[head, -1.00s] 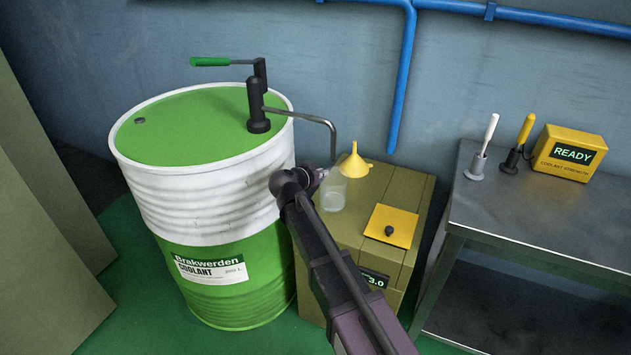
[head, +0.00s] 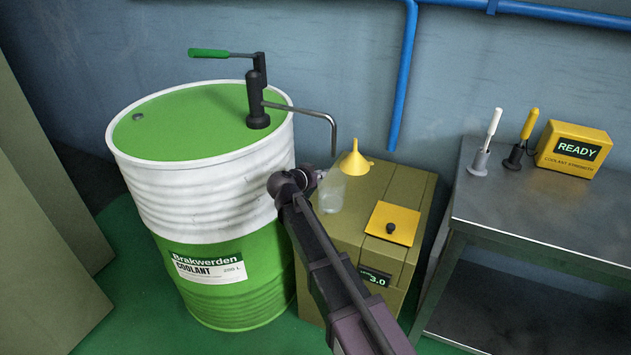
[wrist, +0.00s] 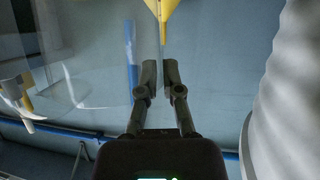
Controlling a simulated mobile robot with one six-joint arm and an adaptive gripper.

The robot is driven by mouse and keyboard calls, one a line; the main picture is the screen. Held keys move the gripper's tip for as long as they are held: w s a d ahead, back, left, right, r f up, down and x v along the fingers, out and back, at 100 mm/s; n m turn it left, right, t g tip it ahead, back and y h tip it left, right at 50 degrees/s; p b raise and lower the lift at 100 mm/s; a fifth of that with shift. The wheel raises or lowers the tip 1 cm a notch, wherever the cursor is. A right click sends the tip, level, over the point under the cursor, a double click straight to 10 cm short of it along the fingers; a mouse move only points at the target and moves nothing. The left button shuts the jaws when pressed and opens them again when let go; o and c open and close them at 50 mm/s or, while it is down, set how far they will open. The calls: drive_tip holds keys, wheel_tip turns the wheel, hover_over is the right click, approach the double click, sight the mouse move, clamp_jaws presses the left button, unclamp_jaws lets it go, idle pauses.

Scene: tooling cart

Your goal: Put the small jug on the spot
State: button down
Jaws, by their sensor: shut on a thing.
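The small jug (head: 332,192) is clear and see-through. In the head view it appears upright over the top of the olive box (head: 345,228), in front of the yellow funnel (head: 354,163); I cannot tell whether it touches the box. My gripper (head: 320,174) is at the jug's upper left side, partly hidden by my own arm. In the wrist view my gripper's fingers (wrist: 161,75) are close together, and the clear jug wall (wrist: 75,60) fills the left side. The jug's gripped part is hard to make out. I cannot make out the spot.
A green and white coolant drum (head: 215,240) stands left of the box. Its pump spout (head: 333,135) hangs above the jug. A yellow plate with a black knob (head: 391,226) lies on the box. The metal bench (head: 540,215) at right carries two upright tools and a yellow READY unit (head: 575,148).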

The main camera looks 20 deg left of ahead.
drive_tip(key=shift+f, duration=0.5)
drive_tip(key=shift+f+b, duration=0.15)
drive_tip(key=shift+b, duration=0.25)
drive_tip(key=c, duration=0.8)
unclamp_jaws()
drive_tip(key=shift+r, duration=0.2)
drive_tip(key=shift+s+r+p, duration=0.15)
drive_tip(key=shift+s+p, duration=0.05)
drive_tip(key=shift+p, duration=0.1)
drive_tip(key=p+v, duration=0.4)
drive_tip(key=v, duration=0.7)
drive_tip(key=shift+s, duration=0.3)
drive_tip(key=shift+a, duration=0.15)
